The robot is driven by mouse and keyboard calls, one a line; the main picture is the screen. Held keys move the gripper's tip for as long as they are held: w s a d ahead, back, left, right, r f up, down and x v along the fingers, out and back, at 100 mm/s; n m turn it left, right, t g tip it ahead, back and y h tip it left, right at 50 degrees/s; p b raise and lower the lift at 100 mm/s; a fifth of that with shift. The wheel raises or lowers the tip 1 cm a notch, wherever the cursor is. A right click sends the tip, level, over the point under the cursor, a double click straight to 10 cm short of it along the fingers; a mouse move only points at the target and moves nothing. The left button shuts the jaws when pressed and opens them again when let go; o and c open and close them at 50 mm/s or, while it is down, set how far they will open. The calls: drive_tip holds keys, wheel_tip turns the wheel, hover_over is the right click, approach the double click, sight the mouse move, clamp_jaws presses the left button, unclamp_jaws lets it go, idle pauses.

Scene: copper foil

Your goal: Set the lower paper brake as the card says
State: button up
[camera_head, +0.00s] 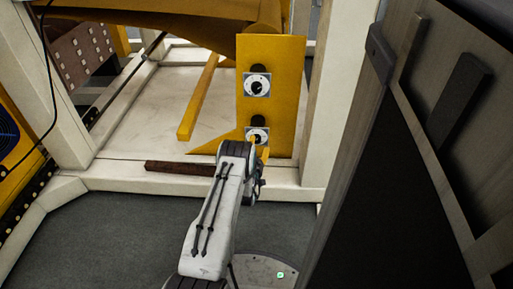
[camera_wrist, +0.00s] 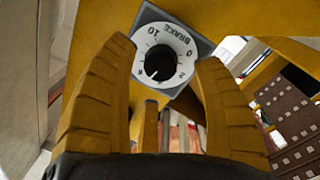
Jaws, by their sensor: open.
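Two round white dials with black knobs sit one above the other on a yellow upright plate (camera_head: 285,62). The upper dial (camera_head: 257,86) is clear of my arm. The lower dial (camera_head: 257,132) is partly covered by my gripper (camera_head: 260,147). In the wrist view, a white dial (camera_wrist: 181,44) reads BRAKE, tilted, with 0, 2 and 10 legible. Its black knob (camera_wrist: 160,60) has a pale mark towards the lower left; the exact value is unclear. My gripper (camera_wrist: 166,52) is open, its yellow fingers on either side of the dial; contact cannot be told. No card is recognisable.
A cream frame (camera_head: 125,178) surrounds the yellow machine parts. A yellow bar (camera_head: 198,98) and a dark red bar (camera_head: 182,168) lie left of the plate. A large dark panel (camera_head: 385,190) stands close on the right. Grey floor (camera_head: 110,235) is clear at the front left.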

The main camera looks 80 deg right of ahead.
sight(257, 141)
drive_tip(key=shift+d+b, duration=0.65)
drive_tip(key=shift+d, duration=0.85)
drive_tip(key=shift+c, duration=0.4)
drive_tip(key=shift+a, duration=0.1)
drive_tip(key=c, duration=1.1)
